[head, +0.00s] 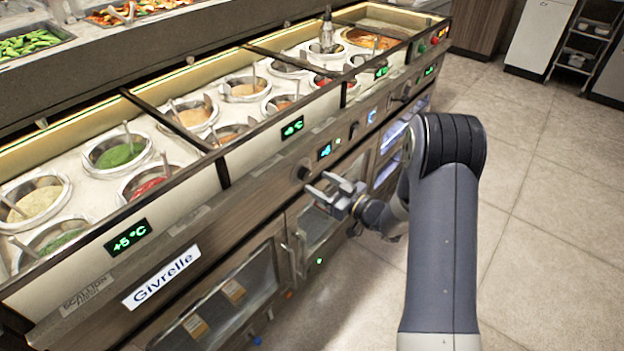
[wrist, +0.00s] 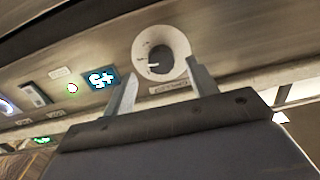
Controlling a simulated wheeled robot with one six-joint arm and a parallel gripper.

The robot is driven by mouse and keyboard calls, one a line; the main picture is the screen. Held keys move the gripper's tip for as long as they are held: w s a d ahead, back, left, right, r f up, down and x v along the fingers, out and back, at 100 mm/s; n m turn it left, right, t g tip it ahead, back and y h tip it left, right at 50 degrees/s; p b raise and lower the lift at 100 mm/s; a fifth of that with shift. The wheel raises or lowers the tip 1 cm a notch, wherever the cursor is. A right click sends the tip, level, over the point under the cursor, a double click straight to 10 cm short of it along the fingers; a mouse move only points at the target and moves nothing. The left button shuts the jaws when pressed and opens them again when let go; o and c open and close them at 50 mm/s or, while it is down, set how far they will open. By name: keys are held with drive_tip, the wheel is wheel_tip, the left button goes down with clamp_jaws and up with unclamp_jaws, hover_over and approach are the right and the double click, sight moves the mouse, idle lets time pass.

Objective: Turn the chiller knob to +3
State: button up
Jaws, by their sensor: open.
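The chiller knob (head: 305,172) is a round knob on the wooden front panel, and it shows in the wrist view (wrist: 160,52) as a pale round dial with small marks. Beside it is a blue-lit display (head: 325,150); in the wrist view the display (wrist: 101,79) appears upside down and seems to read +5. My gripper (head: 320,183) is open and empty in front of the panel, just below and right of the knob in the head view. In the wrist view its fingers (wrist: 162,72) flank the lower part of the knob; I cannot tell whether they touch it.
A green +5 °C display (head: 129,237) and a Givrelle label (head: 161,277) are on the counter front at left. Sauce wells (head: 118,152) line the top. Glass doors with handles (head: 291,262) lie below. The tiled floor (head: 545,230) at right is clear.

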sight(308, 177)
drive_tip(key=shift+x, duration=1.75)
drive_tip(key=c, duration=1)
drive_tip(key=shift+f+b, duration=0.1)
drive_tip(key=shift+b, duration=0.3)
